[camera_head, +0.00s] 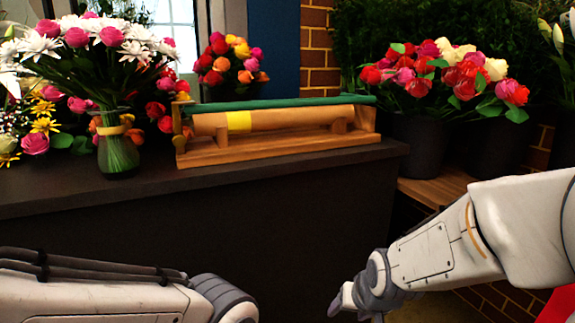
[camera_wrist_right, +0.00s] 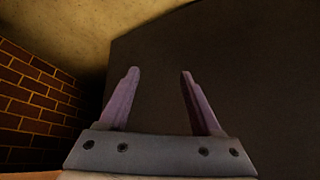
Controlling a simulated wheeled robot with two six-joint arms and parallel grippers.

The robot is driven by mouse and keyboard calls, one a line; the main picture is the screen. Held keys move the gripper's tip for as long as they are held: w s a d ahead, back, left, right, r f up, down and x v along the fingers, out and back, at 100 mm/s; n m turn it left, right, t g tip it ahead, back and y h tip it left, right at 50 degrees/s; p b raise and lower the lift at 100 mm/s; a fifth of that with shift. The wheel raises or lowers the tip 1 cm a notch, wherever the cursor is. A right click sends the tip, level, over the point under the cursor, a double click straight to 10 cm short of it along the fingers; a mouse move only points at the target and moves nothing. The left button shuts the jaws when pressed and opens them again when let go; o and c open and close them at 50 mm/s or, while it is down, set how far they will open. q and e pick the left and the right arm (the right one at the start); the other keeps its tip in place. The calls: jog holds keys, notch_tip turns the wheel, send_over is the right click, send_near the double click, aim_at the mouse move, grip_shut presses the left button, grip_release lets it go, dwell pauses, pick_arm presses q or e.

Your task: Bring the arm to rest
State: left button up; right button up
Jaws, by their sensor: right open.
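My right arm comes in from the right in the head view and hangs low in front of the counter. Its gripper (camera_head: 345,303) points down and left, below the counter top. In the right wrist view the same gripper (camera_wrist_right: 160,90) is open, with two fingers apart and nothing between them. My left arm lies along the bottom left of the head view; its gripper is out of the frame.
A dark counter (camera_head: 270,230) stands ahead, holding a glass vase of flowers (camera_head: 118,155) and a wooden paper-roll holder (camera_head: 280,150). Dark flower buckets (camera_head: 415,143) stand at right on a wooden shelf (camera_head: 440,187). A brick wall (camera_wrist_right: 35,95) is beside the right gripper.

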jog(key=s+d+f+n+g+h, duration=0.1)
jog(key=s+d+f+g, duration=0.25)
jog(key=s+d, duration=0.3)
jog(key=s+a+r+n+g+p, duration=0.1)
jog(key=s+a+r+n, duration=0.25)
jog(key=s+a, duration=0.35)
jog(key=s+a+r+n+g, duration=0.1)
jog(key=s+a+r+n, duration=0.25)
jog(key=s+a, duration=0.35)
notch_tip(320, 180, up, 36)
jog(key=p, duration=3.6)
jog(key=shift+y, duration=0.4)
jog(key=shift+s+f, duration=0.1)
